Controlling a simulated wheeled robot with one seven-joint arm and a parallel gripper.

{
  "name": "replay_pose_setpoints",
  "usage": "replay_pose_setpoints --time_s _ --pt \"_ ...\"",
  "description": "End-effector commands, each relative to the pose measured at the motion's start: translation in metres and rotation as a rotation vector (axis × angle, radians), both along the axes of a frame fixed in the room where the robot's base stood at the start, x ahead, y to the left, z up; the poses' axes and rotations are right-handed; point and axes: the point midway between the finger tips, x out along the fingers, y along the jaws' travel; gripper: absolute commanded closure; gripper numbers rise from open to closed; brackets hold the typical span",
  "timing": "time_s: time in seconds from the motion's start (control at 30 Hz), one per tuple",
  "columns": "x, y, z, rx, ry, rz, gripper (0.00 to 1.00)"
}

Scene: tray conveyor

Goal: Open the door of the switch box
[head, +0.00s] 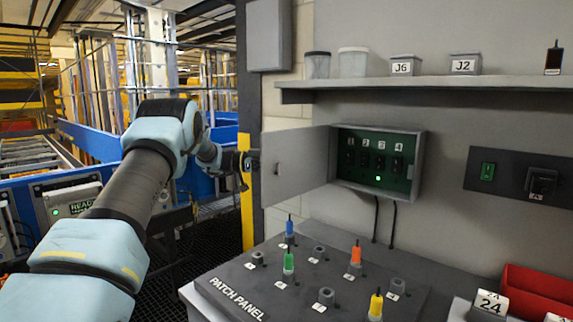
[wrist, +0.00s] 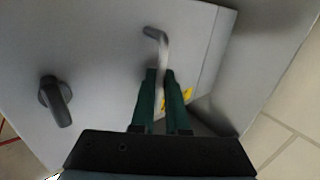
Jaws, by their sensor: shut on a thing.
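The switch box (head: 410,165) is mounted on the wall. Its grey door (head: 300,170) stands swung out to the left, and the green panel inside shows numbered switches and a lit green lamp. My gripper (head: 253,161) is at the door's free edge, left of the box. In the wrist view my gripper (wrist: 164,85) has its green fingers closed around a bent grey handle (wrist: 160,42) on the door (wrist: 100,50). A dark knob (wrist: 56,100) sits left of the handle. The handle's lower part is hidden between the fingers.
A patch panel (head: 226,281) with coloured plugs lies on the bench below the box. A shelf (head: 430,82) with containers is above. A yellow post (head: 246,205) stands by my gripper. A red bin (head: 540,285) is at the right.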

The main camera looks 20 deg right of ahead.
Motion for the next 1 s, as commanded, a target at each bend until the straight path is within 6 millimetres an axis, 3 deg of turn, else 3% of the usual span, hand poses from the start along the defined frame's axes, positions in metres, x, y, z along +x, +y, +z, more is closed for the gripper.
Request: replay_pose_setpoints --time_s 0.57,0.6,0.8,1.0 --pt "-0.0027 -0.0059 0.0001 -0.002 0.001 -0.032 1.0" --pt "-0.0027 -0.0059 0.0001 -0.002 0.001 -0.031 0.83" --pt "-0.0027 -0.0044 -0.0005 -0.001 0.002 -0.033 0.61" --pt "-0.0027 -0.0027 -0.0014 0.001 0.003 -0.035 0.58"
